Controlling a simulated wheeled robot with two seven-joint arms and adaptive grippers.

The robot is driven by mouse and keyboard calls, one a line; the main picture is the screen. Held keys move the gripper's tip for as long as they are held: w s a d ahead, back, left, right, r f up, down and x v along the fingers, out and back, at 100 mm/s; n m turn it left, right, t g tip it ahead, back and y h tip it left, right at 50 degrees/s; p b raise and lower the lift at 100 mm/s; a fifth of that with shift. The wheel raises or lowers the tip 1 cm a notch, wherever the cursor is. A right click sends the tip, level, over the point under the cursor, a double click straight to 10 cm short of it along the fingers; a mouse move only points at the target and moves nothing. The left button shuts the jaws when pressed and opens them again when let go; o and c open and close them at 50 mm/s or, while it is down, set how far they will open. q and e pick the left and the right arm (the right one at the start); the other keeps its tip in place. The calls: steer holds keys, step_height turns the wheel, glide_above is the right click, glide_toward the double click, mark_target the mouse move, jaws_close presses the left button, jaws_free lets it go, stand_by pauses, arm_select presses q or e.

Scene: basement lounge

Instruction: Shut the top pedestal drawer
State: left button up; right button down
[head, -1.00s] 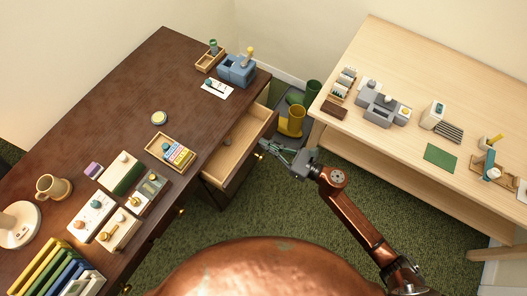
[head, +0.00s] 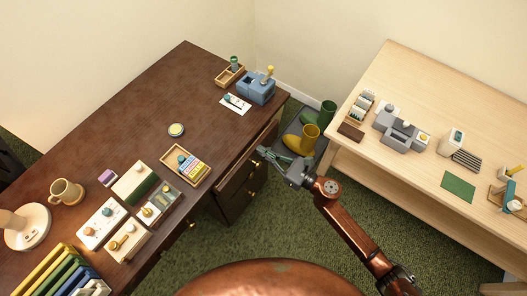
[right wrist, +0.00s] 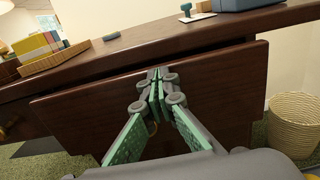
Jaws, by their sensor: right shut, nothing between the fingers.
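The top pedestal drawer (head: 239,172) of the dark brown desk (head: 150,110) stands slightly out, with only a thin strip of its inside showing in the head view. In the right wrist view its dark wooden front (right wrist: 225,88) fills the middle, with a narrow dark gap under the desktop edge. My right gripper (head: 266,154) is at the drawer front, fingers pointing at it. Its green-padded fingers (right wrist: 156,90) are together and empty, at or very near the front; exact contact is unclear. They partly hide the brass handle. My left gripper is out of view.
A pale wooden table (head: 430,100) stands at the right. A wicker basket (right wrist: 293,122) shows in the right wrist view. Green carpet (head: 260,230) lies clear before the desk.

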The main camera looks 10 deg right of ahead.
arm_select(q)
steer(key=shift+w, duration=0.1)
